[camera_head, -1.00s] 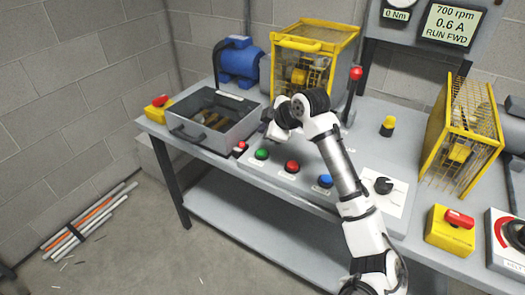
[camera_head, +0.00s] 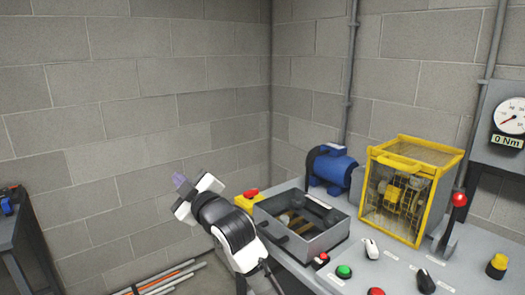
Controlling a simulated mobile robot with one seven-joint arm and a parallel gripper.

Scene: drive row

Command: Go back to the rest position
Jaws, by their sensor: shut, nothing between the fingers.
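My gripper (camera_head: 181,181) is at the end of my white and black arm, left of the bench, in front of the bare block wall. Its fingers point up and to the left. It looks shut and empty, and it touches nothing that I can see. The grey metal box (camera_head: 262,214) on the bench's left end is right of it. My arm hides part of the area below the gripper.
The bench (camera_head: 318,278) holds a blue motor (camera_head: 330,168), a yellow cage (camera_head: 410,192), a red-knobbed lever (camera_head: 459,199) and several buttons, including a green one (camera_head: 344,271). A dark table (camera_head: 20,240) stands at far left. Rods (camera_head: 165,280) lie on the floor.

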